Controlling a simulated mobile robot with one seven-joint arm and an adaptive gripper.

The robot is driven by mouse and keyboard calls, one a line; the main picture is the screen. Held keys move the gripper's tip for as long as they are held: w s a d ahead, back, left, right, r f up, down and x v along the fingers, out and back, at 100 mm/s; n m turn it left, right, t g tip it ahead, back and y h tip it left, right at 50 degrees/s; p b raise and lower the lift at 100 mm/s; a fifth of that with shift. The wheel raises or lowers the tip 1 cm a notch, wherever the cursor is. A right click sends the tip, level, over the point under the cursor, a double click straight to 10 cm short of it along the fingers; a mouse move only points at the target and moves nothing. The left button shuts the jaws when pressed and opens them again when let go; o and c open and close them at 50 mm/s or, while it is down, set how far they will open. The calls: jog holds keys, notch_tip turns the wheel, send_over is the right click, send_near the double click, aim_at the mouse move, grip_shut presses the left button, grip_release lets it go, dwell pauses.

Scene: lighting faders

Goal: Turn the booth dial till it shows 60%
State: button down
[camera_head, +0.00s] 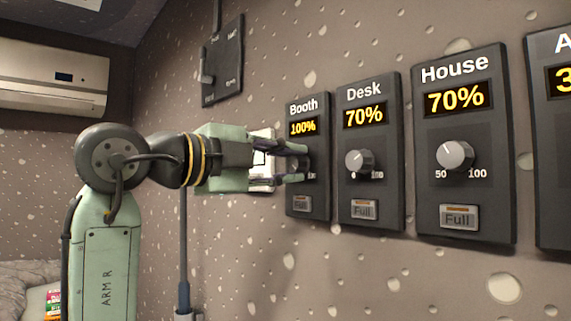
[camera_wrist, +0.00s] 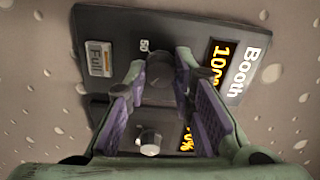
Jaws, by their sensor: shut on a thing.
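The Booth panel (camera_head: 306,207) is a dark plate on the wall, with a yellow display (camera_head: 303,127) reading 100%. In the wrist view its display (camera_wrist: 221,62) is partly covered by my finger. The booth dial (camera_wrist: 160,70) is a dark round knob between my fingertips; in the head view my fingers mostly hide it. My gripper (camera_head: 297,164) reaches the panel from the left and is shut on the dial, with purple-padded fingers (camera_wrist: 160,82) on either side of it. The Full button (camera_head: 302,204) sits below the dial.
To the right are the Desk panel (camera_head: 370,190) and House panel (camera_head: 466,215), both reading 70%, with another panel (camera_head: 553,150) cut off at the edge. The Desk dial (camera_wrist: 149,141) lies close to my gripper. A dark switch plate (camera_head: 222,62) is at upper left.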

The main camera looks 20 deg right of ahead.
jog(key=n, duration=1)
jog(key=shift+n, duration=0.4)
jog(key=n, duration=0.5)
jog(key=shift+b, duration=0.4)
jog(key=n+b, duration=0.1)
jog(key=n, duration=0.4)
jog(key=shift+n, duration=0.4)
jog(key=n+b, duration=0.1)
jog(key=n, duration=0.3)
jog(key=shift+n, duration=0.3)
jog(key=n+b, duration=0.1)
jog(key=n, duration=0.4)
jog(key=shift+f+b, duration=0.1)
jog(key=shift+b, duration=0.25)
jog(key=n+b, duration=0.2)
jog(key=n, duration=0.3)
jog(key=shift+n, duration=0.4)
jog(key=n+b, duration=0.1)
jog(key=n, duration=0.3)
jog(key=shift+n+b, duration=0.3)
jog(key=shift+b, duration=0.05)
